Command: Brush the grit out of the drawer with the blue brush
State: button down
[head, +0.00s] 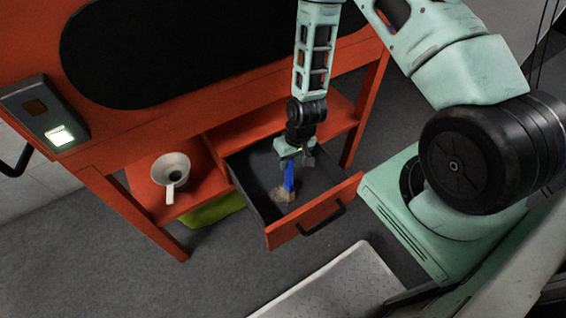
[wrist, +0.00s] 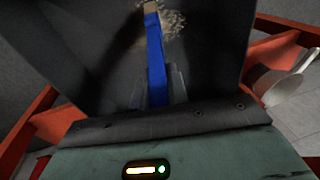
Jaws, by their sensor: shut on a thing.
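The drawer (head: 330,205) is pulled out from the orange bench, with a dark inside and an orange front. My gripper (head: 291,162) points down into it and is shut on the blue brush (head: 289,176). In the wrist view the brush's blue handle (wrist: 155,55) lies between my fingers (wrist: 155,90), and its tan tip (wrist: 150,7) is at the grit. The pale, speckled grit (wrist: 173,24) lies on the drawer floor by the tip. In the head view a tan patch shows at the drawer's front left; I cannot separate bristles from grit there.
A white bowl with a handle (head: 171,168) stands on the orange lower shelf left of the drawer; it also shows in the wrist view (wrist: 290,82). A green container (head: 215,209) is below the shelf. A grey textured plate (head: 335,285) lies in front.

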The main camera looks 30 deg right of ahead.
jog(key=shift+d, duration=3.2)
jog(key=shift+w+a+p, duration=0.6)
jog(key=shift+w+a, duration=0.75)
jog(key=shift+a, duration=4.7)
jog(key=d, duration=1.2)
jog(key=shift+f+p, duration=0.15)
jog(key=shift+p, duration=0.25)
notch_tip(320, 180, up, 6)
jog(key=p, duration=0.4)
jog(key=shift+p, duration=0.4)
jog(key=shift+r+p, duration=1.25)
jog(key=shift+r, duration=0.35)
